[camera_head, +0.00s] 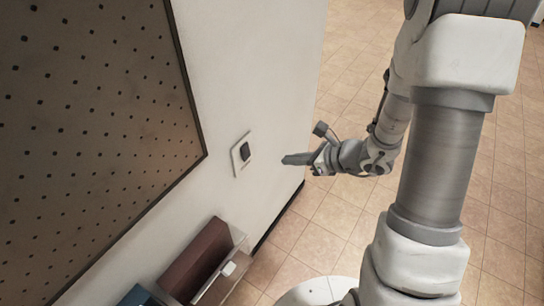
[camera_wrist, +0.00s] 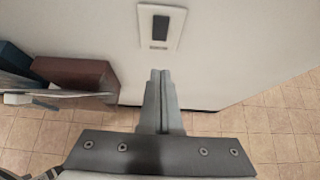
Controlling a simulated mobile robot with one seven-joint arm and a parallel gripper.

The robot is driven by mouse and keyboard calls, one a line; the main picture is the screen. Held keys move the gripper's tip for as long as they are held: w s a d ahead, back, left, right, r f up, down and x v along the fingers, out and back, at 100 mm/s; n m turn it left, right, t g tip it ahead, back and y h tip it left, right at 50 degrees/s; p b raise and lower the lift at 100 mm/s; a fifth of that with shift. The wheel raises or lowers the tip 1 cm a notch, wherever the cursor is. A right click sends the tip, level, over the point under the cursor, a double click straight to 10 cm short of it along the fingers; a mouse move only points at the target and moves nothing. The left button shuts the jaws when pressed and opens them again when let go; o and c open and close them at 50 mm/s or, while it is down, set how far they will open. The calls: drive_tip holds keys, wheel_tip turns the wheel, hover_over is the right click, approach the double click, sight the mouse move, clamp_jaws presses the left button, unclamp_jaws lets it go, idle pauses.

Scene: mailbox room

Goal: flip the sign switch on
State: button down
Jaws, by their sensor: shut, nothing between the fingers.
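The sign switch is a dark rocker (camera_head: 245,151) in a pale plate (camera_head: 237,160) on the white wall. In the wrist view the dark rocker (camera_wrist: 160,27) sits upright in its white plate near the top centre, with small marks below it. My gripper (camera_head: 286,160) is shut and empty, to the right of the plate in the head view and pointing toward the wall. In the wrist view the closed fingers of my gripper (camera_wrist: 160,73) show just below the plate. They appear apart from the switch. Which way the rocker is tipped is hard to tell.
A framed dark pegboard (camera_head: 90,120) covers the wall at the left. Below the switch a brown box-like thing (camera_head: 205,255) stands beside a blue one (camera_head: 138,296) on a shelf or holder; they also show left in the wrist view. Tiled floor (camera_head: 330,215) lies open at the right.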

drive_tip(key=b, duration=0.2)
approach(248, 156)
wheel_tip(248, 156, down, 3)
drive_tip(key=w+a, duration=0.1)
drive_tip(key=w+a+f, duration=0.1)
drive_tip(key=a, duration=0.1)
drive_tip(key=shift+w+a, duration=0.5)
drive_tip(key=shift+a, duration=0.05)
drive_tip(key=shift+f, duration=0.1)
drive_tip(key=shift+w+a+f+b, duration=0.15)
drive_tip(key=shift+f+b, duration=0.15)
drive_tip(key=shift+b, duration=0.9)
drive_tip(key=shift+r, duration=0.3)
drive_tip(key=shift+r+p, duration=0.1)
drive_tip(key=shift+p, duration=0.2)
